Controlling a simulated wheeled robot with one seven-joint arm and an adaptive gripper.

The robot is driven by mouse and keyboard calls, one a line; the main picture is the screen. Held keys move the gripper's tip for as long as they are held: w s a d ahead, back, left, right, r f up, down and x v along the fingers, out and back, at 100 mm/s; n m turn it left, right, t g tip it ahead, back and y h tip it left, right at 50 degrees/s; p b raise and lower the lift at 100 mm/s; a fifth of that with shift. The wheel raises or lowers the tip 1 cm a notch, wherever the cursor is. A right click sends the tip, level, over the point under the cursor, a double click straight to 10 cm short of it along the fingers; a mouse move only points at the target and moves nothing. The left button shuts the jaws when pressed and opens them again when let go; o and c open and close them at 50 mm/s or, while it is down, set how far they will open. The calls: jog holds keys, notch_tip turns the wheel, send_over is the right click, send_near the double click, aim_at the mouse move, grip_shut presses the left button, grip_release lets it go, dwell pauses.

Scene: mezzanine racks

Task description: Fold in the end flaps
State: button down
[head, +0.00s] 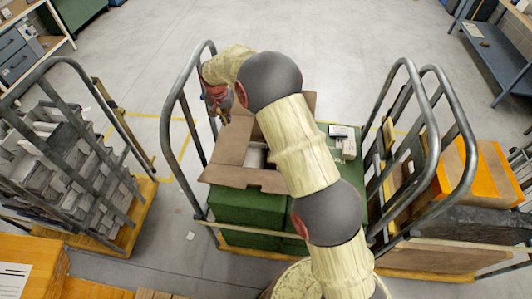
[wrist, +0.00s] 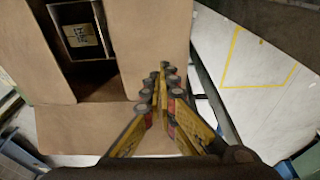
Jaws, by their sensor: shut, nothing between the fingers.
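An open brown cardboard box sits on a green block (head: 247,208) on a cart. A near flap (head: 228,177) and a left flap (head: 232,142) are spread outward, and another flap (head: 309,101) shows behind my arm. In the wrist view, flaps lie open around the box's dark opening: a wide one (wrist: 150,35), one at the left (wrist: 35,50) and one below (wrist: 85,128). A pale item (wrist: 82,35) lies inside. My gripper (wrist: 163,68) is shut and empty, its fingertips over the edge of the wide flap; contact is unclear. My arm hides part of the box in the head view.
The cart's tubular handle (head: 168,115) rises close left of my gripper. Small boxes (head: 343,142) lie on the green surface right of my arm. Carts stand on both sides, one with an orange-taped box (head: 455,172). The floor (head: 330,50) beyond is clear.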

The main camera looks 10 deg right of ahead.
jog(key=v, duration=0.1)
jog(key=p+v, duration=0.1)
jog(key=v, duration=0.1)
jog(key=w+v, duration=0.1)
jog(key=v, duration=0.1)
jog(key=shift+d+r+p, duration=0.15)
jog(key=shift+d+p, duration=0.05)
jog(key=shift+p, duration=0.15)
dwell(0.3)
